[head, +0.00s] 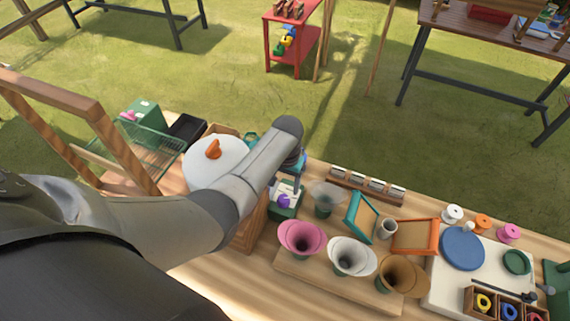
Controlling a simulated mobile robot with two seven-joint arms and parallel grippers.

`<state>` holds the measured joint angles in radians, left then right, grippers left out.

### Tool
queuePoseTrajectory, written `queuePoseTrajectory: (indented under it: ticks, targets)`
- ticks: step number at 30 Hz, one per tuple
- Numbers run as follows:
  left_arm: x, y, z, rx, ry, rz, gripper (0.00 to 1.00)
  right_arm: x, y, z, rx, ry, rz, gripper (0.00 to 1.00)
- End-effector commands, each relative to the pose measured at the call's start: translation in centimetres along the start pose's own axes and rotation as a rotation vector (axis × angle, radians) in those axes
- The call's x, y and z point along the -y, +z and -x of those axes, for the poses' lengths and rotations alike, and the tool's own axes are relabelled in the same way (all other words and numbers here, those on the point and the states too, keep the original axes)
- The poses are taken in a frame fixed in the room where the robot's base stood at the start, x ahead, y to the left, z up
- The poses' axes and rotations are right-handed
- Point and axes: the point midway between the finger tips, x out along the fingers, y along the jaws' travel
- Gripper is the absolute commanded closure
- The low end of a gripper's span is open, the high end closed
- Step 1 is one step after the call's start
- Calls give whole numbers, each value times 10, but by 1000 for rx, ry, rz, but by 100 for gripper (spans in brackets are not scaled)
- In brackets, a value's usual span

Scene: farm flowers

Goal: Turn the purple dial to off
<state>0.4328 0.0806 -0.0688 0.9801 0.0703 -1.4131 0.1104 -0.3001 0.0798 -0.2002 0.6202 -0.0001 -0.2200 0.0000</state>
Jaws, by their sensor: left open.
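The purple dial (283,201) sits on the pale face of a small dark green box (286,213) near the middle of the bench. My left arm comes in from the left and bends down at its wrist just behind the dial. My left gripper (291,180) is open, pointing down close above the far side of the box. The arm partly hides its fingers, and I cannot tell whether they touch the dial. The dial's exact setting is too small to read. My right gripper is not in view.
A white round lid with an orange knob (213,150) stands left of the dial. Pink (301,236), white (350,256) and brown (402,276) funnel-shaped cups stand on a board in front.

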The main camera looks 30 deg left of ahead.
Motion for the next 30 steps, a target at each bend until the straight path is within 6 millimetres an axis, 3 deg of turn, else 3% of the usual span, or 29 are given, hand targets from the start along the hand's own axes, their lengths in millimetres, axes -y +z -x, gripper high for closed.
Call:
queuePoseTrajectory:
  ticks: [18, 30]
  targets:
    - [0, 0, 77, -1, 0, 0, 28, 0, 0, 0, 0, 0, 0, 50]
    - [0, 1, 83, 1, -1, 0, 28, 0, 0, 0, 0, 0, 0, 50]
